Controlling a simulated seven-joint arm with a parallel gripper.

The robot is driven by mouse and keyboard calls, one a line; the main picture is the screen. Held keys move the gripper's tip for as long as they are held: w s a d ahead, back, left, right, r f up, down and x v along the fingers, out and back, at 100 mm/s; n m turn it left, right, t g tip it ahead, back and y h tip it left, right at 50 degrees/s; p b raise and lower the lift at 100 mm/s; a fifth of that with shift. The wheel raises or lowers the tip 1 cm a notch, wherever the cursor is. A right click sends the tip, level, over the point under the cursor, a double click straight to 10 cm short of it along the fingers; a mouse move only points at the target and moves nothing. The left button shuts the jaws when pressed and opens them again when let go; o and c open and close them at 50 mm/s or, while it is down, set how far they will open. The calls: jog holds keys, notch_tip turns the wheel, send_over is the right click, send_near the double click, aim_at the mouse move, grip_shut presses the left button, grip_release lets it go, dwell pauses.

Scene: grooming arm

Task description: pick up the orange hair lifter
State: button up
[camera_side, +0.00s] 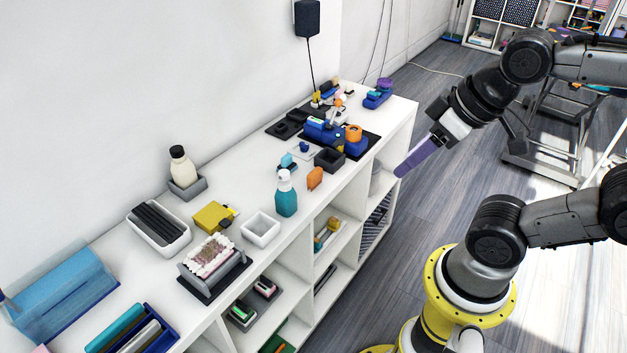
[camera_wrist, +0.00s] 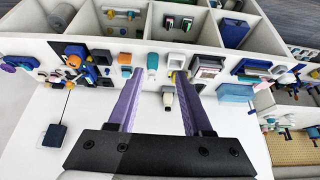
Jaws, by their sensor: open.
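The small orange piece (camera_side: 315,178) that looks like the hair lifter stands on the white shelf top near its front edge, right of the teal spray bottle (camera_side: 286,195). In the wrist view the orange piece (camera_wrist: 124,58) is small, just left of the left finger. My gripper (camera_side: 402,171) has long purple fingers and is out past the shelf's front edge, well to the right of the orange piece. In the wrist view my gripper (camera_wrist: 160,74) is open, with nothing held between its fingers.
A black open box (camera_side: 329,160) and a blue holder with an orange roll (camera_side: 354,134) stand behind the orange piece. A white open box (camera_side: 260,229) stands left of the bottle. Open floor lies right of the shelf.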

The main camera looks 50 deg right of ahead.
dwell(0.3)
jog(key=shift+o, duration=1)
